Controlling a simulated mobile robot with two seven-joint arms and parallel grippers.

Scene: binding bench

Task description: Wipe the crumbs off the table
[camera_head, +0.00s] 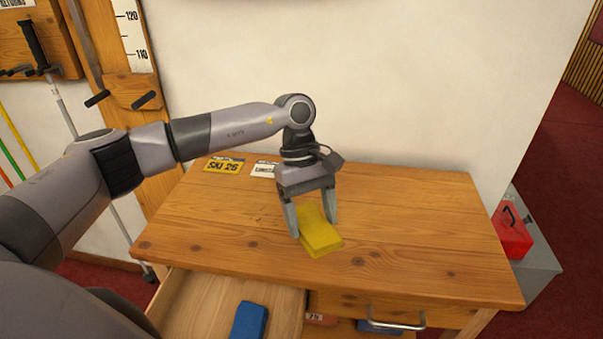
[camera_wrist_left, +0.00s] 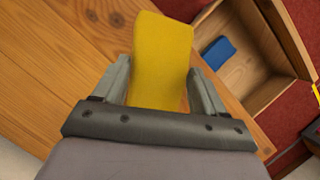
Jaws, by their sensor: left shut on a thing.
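My left gripper (camera_head: 312,222) is shut on a yellow sponge-like block (camera_head: 319,238) at the middle of the wooden table (camera_head: 420,215). The block lies between the two fingers, low at the tabletop; whether it touches the wood is hard to tell. In the left wrist view the yellow block (camera_wrist_left: 162,55) sits between the fingers and reaches out past them. A few small dark specks show on the wood left of the gripper, but I cannot tell crumbs from wood marks. My right gripper is not in view.
An open drawer (camera_head: 195,300) at the table's front left holds a blue block (camera_head: 248,321). A yellow card (camera_head: 224,166) and a white card (camera_head: 264,169) lie at the back edge. A red box (camera_head: 512,234) stands beyond the right end. The table's right half is clear.

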